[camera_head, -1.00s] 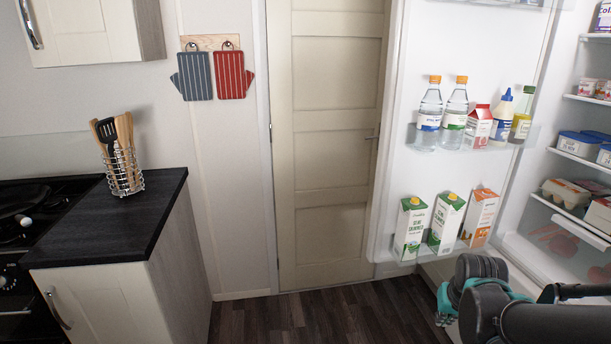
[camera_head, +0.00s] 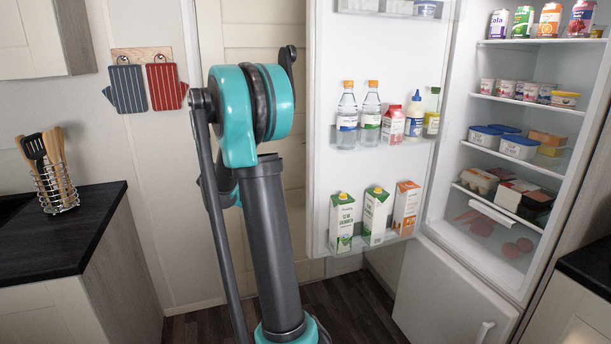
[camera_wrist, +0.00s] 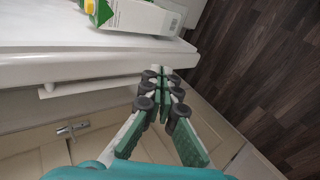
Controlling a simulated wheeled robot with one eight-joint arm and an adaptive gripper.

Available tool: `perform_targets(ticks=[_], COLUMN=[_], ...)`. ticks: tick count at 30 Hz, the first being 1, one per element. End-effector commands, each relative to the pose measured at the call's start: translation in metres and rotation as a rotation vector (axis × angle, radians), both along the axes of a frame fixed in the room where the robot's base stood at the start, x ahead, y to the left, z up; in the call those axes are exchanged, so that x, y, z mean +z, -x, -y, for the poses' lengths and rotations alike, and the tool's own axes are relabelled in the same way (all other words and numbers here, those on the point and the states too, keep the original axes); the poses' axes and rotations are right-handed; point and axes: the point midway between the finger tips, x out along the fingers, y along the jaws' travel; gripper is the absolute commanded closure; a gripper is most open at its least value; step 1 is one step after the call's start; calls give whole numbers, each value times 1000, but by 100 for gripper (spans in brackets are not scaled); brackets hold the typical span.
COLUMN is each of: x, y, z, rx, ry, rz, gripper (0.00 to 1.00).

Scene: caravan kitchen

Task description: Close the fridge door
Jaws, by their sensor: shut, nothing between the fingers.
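The white fridge door (camera_head: 395,55) stands wide open, its loaded inner side facing the head camera. Its racks hold bottles and cartons. The open fridge interior (camera_head: 520,120) is to its right. My arm stands upright left of the door in the head view, and my gripper is hidden there. In the wrist view my gripper (camera_wrist: 165,75) is shut and empty, its tips close to the free edge of the fridge door (camera_wrist: 100,68). I cannot tell whether they touch it. A carton (camera_wrist: 145,14) shows on the door rack.
A beige room door (camera_head: 240,40) with a metal handle (camera_wrist: 75,130) is behind the fridge door. A dark counter (camera_head: 85,215) with a utensil holder (camera_head: 55,185) is at left. A lower white cabinet door (camera_head: 450,295) under the fridge looks shut. Dark floor shows between.

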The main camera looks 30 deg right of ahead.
Motion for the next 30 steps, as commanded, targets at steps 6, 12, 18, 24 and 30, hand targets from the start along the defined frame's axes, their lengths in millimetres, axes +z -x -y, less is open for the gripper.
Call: perform_targets(ticks=[6,12,18,24,30], x=[33,53,61,64,64], y=[-59,-97,-115,-114,-100], z=[48,71,78,86,114], rx=[-130,-246,-316,-336,-336], ry=[272,490,617,649,648], rz=[-85,-136,-156,-162,-161], gripper=[100,100,100,100,100])
